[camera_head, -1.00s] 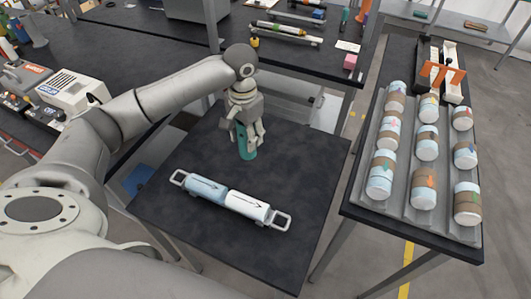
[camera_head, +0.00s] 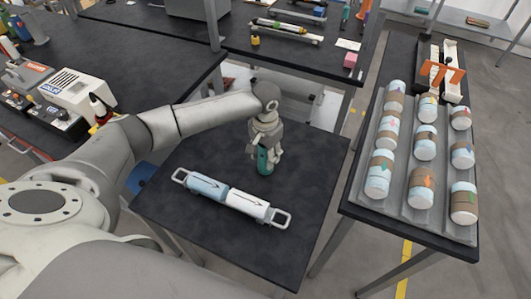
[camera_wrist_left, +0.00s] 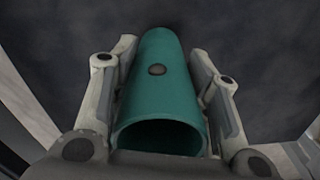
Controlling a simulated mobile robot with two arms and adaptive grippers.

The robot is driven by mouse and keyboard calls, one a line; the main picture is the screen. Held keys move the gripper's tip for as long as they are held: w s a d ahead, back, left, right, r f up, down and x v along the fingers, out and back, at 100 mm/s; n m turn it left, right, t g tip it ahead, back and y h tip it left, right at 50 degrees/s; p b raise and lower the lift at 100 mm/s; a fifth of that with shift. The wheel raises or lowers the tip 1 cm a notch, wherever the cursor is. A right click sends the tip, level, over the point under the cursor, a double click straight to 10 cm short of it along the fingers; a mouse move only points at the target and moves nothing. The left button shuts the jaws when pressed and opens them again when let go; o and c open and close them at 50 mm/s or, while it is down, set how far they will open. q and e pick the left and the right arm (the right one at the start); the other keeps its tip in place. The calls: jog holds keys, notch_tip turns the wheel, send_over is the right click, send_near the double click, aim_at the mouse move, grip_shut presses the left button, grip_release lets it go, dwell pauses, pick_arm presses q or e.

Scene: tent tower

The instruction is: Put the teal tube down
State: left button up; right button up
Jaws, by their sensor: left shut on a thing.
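The teal tube (camera_head: 264,160) is upright in my left gripper (camera_head: 263,150), over the far part of the small dark table (camera_head: 300,235). I cannot tell for certain whether its lower end touches the tabletop. In the left wrist view the teal tube (camera_wrist_left: 165,85) lies between the two fingers of the left gripper (camera_wrist_left: 160,85), its open near end facing the camera. The fingers are along both sides of it. The tube's far end is against a dark surface. My right gripper is not in view.
A tray with handles holding a light blue and white cylinder (camera_head: 228,197) lies on the same table, nearer than the tube. The tabletop right of the tube is clear. A side table with a grey rack (camera_head: 400,200) of several banded cylinders stands to the right.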

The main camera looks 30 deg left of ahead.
pick_arm(q)
jog(key=shift+f, duration=0.1)
jog(key=o, duration=1.1)
jog(key=shift+c, duration=0.2)
jog(key=shift+r+b, duration=0.75)
jog(key=shift+r, duration=5.4)
